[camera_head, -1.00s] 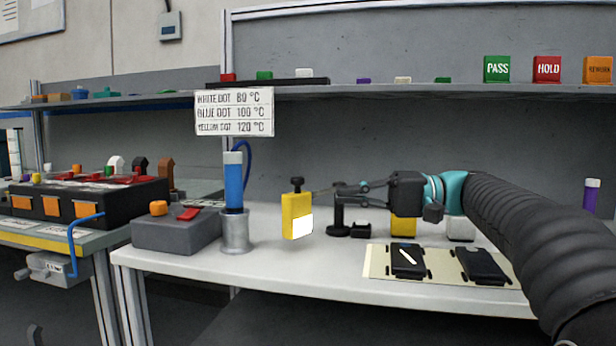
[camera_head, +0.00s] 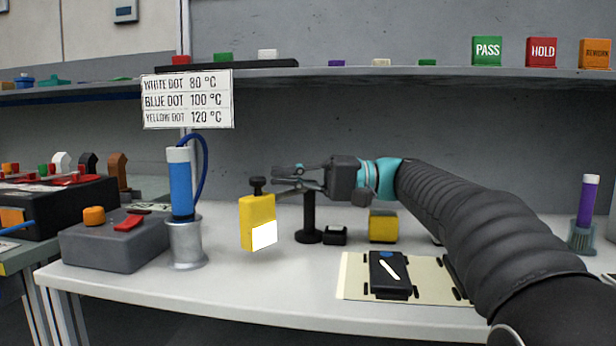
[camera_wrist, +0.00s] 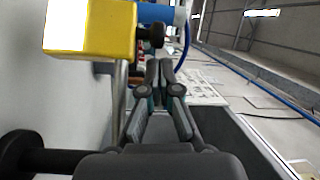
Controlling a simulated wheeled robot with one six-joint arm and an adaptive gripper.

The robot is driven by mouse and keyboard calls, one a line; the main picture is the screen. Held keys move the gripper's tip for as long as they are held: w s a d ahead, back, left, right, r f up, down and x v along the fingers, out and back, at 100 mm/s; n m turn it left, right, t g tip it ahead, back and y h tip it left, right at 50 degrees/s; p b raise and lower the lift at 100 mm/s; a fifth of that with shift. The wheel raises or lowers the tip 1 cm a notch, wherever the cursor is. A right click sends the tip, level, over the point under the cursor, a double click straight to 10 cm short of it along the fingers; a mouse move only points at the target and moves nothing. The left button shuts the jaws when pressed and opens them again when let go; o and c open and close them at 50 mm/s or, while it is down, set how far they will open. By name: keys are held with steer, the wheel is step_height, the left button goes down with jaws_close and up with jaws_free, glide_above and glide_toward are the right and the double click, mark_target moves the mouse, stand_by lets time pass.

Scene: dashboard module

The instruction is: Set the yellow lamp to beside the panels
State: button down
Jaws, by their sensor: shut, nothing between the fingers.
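In the wrist view, the lamp (camera_wrist: 110,30) is at the upper left, close to my fingertips. My gripper (camera_head: 276,180) is just right of the knob, shut with nothing in it. In the wrist view, my gripper's fingers (camera_wrist: 159,70) come together at the tips. A dark panel (camera_head: 388,272) with a white stroke and blue dot lies on a cream mat (camera_head: 355,275). A second panel is mostly hidden by my arm.
A blue tool in a metal cup (camera_head: 187,245) and a grey box (camera_head: 115,240) stand left of the lamp. Behind the mat are a black post (camera_head: 309,217) and a yellow block (camera_head: 383,226). A shelf (camera_head: 350,71) runs above. Table in front of the lamp is clear.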

steer(key=shift+x, duration=1.6)
steer(key=shift+s+d+b, duration=0.15)
steer(key=shift+s+d, duration=0.15)
steer(key=shift+d, duration=0.35)
steer(key=shift+s+d+b, duration=0.15)
steer(key=shift+s+d, duration=0.2)
steer(key=shift+d, duration=0.3)
steer(key=shift+s+d+b, duration=0.15)
steer(key=shift+s+d, duration=0.15)
steer(key=shift+d, duration=0.35)
